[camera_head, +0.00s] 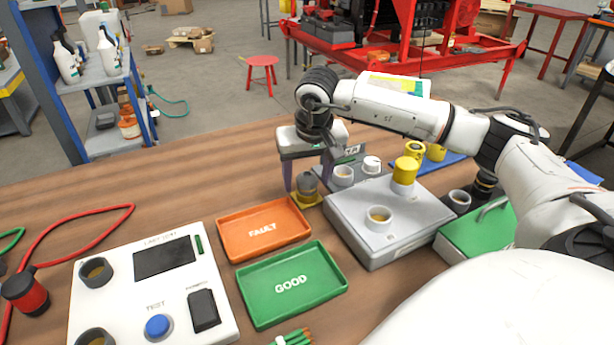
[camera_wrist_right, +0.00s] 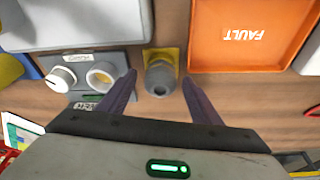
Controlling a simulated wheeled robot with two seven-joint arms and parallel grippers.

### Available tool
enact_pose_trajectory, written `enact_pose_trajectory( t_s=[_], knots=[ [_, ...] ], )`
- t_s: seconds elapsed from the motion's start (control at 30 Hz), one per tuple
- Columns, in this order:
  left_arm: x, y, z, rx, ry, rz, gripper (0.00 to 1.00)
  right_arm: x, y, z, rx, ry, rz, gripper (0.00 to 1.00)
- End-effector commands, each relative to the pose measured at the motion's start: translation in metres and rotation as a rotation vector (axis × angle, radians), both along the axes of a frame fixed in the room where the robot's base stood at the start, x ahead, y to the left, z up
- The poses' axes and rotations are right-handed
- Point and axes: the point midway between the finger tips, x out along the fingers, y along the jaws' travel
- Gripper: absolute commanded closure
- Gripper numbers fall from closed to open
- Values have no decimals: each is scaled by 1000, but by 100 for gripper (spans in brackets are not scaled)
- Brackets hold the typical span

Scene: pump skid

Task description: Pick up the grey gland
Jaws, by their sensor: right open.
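The grey gland (camera_head: 308,186) stands upright on a small yellow base (camera_head: 306,201) just behind the right end of the orange FAULT tray (camera_head: 262,230). My right gripper (camera_head: 308,184) is open above it, with its fingers reaching down on either side. In the right wrist view the gland (camera_wrist_right: 160,77) shows between the two purple fingertips (camera_wrist_right: 159,85), apart from both. It sits on its yellow base beside the orange tray (camera_wrist_right: 235,50). My left gripper is not in view.
A grey box (camera_head: 390,225) with a round socket stands right of the trays. A green GOOD tray (camera_head: 290,284) and a white tester (camera_head: 150,290) lie in front. A green case (camera_head: 475,235) is at right.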

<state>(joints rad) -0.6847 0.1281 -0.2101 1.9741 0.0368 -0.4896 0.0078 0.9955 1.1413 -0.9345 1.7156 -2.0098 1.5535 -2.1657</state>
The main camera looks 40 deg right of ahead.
Motion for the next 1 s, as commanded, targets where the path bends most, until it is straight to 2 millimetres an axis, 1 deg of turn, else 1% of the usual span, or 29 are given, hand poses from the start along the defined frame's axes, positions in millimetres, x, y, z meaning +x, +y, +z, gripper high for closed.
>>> enact_pose_trajectory(
  t_s=[0.03,0.07,0.1,0.33,0.57,0.67,0.77,1.0],
  knots=[
    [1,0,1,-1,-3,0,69,0,0,0,0,0,0,41],
    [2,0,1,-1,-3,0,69,0,0,0,0,0,0,45],
    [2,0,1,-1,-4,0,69,0,0,0,1,0,0,52],
    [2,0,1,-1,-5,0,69,0,0,1,1,0,0,90],
    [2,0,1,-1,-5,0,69,0,0,2,1,-2,0,90],
    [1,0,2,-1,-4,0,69,1,0,11,2,-5,0,90],
    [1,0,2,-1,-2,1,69,2,0,27,2,-8,0,90],
    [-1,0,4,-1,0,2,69,1,0,76,1,-6,-1,90]
  ],
)
